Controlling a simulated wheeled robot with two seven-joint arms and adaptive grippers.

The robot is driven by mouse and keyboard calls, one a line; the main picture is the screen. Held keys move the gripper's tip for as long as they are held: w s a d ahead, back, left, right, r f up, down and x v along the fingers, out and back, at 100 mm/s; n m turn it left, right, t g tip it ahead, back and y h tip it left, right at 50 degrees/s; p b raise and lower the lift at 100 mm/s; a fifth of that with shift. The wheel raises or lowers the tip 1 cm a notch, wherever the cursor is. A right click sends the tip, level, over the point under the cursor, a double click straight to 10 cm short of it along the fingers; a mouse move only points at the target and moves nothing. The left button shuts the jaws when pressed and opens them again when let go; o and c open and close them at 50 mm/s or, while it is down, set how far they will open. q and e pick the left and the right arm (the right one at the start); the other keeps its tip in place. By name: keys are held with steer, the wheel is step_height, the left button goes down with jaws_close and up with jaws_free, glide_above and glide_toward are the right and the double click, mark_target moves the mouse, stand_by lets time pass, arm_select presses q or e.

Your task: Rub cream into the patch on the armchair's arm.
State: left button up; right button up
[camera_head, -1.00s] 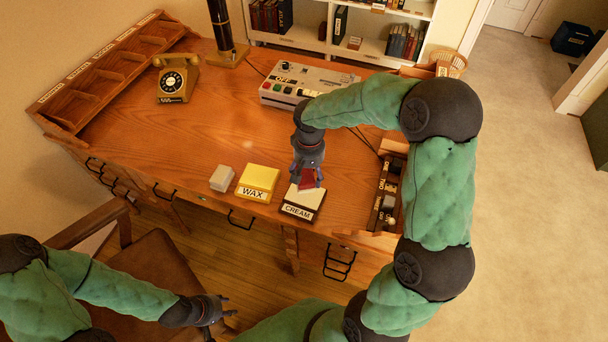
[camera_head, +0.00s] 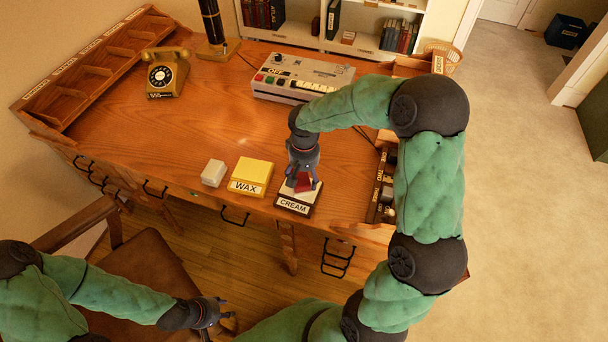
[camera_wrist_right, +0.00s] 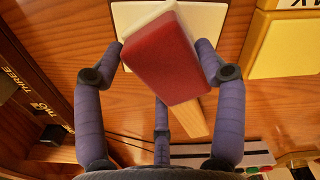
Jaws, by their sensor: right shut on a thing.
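My right gripper (camera_head: 303,186) is shut on a red block (camera_wrist_right: 165,58) with a pale edge. It is over the dark-framed, white-topped box labelled CREAM (camera_head: 293,207) at the desk's front edge. In the wrist view the block overlaps the box's white top (camera_wrist_right: 208,22); I cannot tell whether they touch. A pale wooden strip (camera_wrist_right: 190,118) shows beneath the block. The armchair (camera_head: 140,262), with brown seat and wooden arm (camera_head: 80,223), is at lower left. I cannot make out the patch. My left gripper (camera_head: 222,314) appears open and empty, right of the seat.
A yellow box labelled WAX (camera_head: 251,173) and a small pale block (camera_head: 213,173) sit left of the cream. A telephone (camera_head: 165,76), a button console (camera_head: 300,76) and a lamp base (camera_head: 217,48) stand farther back. The desk's middle is clear.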

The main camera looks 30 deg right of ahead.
mark_target(304, 176)
steer(key=shift+f+b, duration=0.35)
steer(key=shift+f, duration=0.2)
stand_by(1.9)
steer(key=shift+r, duration=0.1)
steer(key=shift+r+p, duration=2.65)
steer(key=shift+r, duration=0.85)
steer(key=shift+a+f, duration=0.1)
